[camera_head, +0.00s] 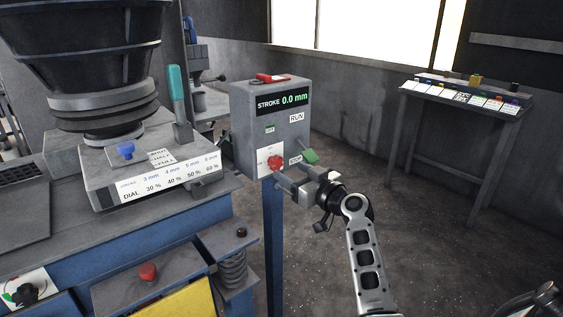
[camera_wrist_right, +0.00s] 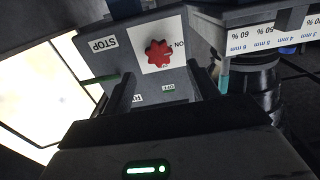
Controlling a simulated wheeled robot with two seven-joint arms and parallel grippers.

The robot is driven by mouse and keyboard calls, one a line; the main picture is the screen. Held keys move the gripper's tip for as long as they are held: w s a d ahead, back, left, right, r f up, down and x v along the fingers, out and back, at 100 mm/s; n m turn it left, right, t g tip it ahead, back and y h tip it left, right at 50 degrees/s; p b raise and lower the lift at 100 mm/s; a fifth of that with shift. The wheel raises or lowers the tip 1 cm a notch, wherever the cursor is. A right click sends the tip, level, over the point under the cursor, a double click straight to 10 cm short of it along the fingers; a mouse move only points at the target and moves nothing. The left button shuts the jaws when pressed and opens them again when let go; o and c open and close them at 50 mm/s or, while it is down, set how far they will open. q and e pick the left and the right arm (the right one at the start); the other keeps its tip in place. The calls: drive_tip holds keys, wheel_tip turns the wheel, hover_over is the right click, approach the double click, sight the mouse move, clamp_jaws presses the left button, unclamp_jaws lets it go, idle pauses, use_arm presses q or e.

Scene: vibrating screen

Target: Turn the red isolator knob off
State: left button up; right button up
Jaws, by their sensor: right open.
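The red isolator knob (camera_head: 275,162) is a lobed knob on a white plate, low on the front of the grey control box (camera_head: 241,120). My right gripper (camera_head: 292,176) is open and empty in front of the lower part of the box. In the right wrist view its two fingers (camera_wrist_right: 163,88) stand apart, with the knob above and between their tips in the picture. I see no contact with the knob.
The box reads "STROKE 0.0 mm" and has RUN and STOP labels, a green part (camera_head: 310,156) at its right and a red part (camera_head: 270,78) on top. A blue post (camera_head: 273,240) holds it. The screen machine (camera_head: 150,240) stands left; a table (camera_head: 465,100) stands back right.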

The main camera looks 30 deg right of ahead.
sight(278, 163)
drive_tip(key=w, duration=0.5)
drive_tip(key=shift+w+a, duration=0.1)
drive_tip(key=shift+a, duration=0.1)
drive_tip(key=c, duration=1)
